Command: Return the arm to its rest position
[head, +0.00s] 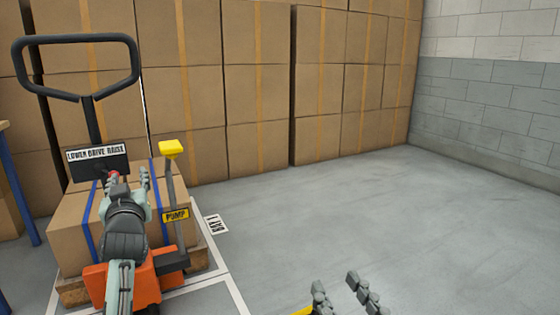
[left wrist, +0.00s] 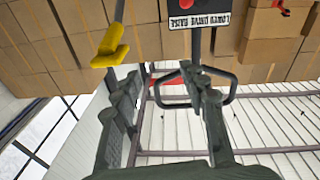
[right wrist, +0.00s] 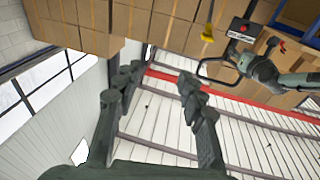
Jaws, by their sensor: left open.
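My left gripper (head: 129,178) is in front of the pallet truck's control box (head: 98,166), labelled LOWER DRIVE RAISE. Its jaws are apart, with nothing held between them in the left wrist view (left wrist: 160,78). In the head view the left fingertips partly cover the knob. My right gripper (head: 345,290) is low at the bottom edge of the head view, over bare floor. Its fingers are apart and empty in the right wrist view (right wrist: 155,78).
The orange pallet truck (head: 146,284) has a black loop handle (head: 75,39) and a yellow-topped PUMP lever (head: 171,151). A strapped carton (head: 75,225) sits behind its orange body. Stacked boxes (head: 255,90) line the back. Floor at the right is clear.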

